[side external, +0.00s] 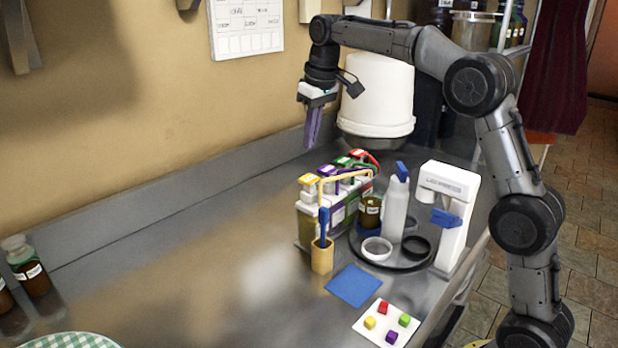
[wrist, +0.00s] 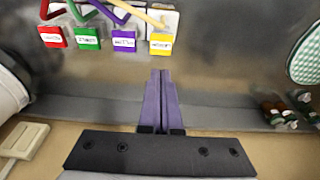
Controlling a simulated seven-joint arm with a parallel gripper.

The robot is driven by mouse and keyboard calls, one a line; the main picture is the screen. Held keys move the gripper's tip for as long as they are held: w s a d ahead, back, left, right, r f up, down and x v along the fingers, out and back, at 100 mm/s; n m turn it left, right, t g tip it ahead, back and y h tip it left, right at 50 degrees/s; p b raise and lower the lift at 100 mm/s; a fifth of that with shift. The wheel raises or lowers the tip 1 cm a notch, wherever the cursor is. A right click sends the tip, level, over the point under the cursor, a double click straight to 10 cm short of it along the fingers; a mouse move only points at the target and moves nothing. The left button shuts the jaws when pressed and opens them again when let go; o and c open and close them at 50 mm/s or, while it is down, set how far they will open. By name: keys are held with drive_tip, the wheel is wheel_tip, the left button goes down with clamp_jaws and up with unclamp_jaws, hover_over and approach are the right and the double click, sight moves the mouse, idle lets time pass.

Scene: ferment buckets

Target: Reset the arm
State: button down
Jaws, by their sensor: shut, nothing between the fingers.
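My gripper (side external: 313,128) hangs in the air over the back of the metal counter, left of the white bucket, with its purple fingers pointing down. In the wrist view my gripper (wrist: 161,75) shows its two fingers together with nothing between them. The row of ferment containers with yellow, purple, green and red lids (side external: 330,195) stands on the counter below and to the right of my gripper. The wrist view shows their lids along the top edge, among them the yellow lid (wrist: 161,42) and the red lid (wrist: 53,38).
A large white bucket (side external: 378,95) is close to the right of my gripper. A round dark tray (side external: 398,262) holds a white bottle (side external: 395,208), a brown jar and rings. A blue cloth (side external: 353,286) and a white card with colored cubes (side external: 387,338) lie in front. The counter's left middle is clear.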

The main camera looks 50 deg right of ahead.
drive_tip(key=s+a+r+t, duration=0.15)
drive_tip(key=s+r, duration=0.25)
drive_tip(key=s, duration=0.5)
drive_tip(key=s+a+r+t, duration=0.1)
drive_tip(key=s+a+r, duration=0.25)
drive_tip(key=s, duration=0.45)
drive_tip(key=s+a+f, duration=0.1)
drive_tip(key=s+f, duration=1.4)
drive_tip(key=s, duration=0.2)
drive_tip(key=shift+f+t, duration=0.4)
drive_tip(key=shift+t, duration=0.05)
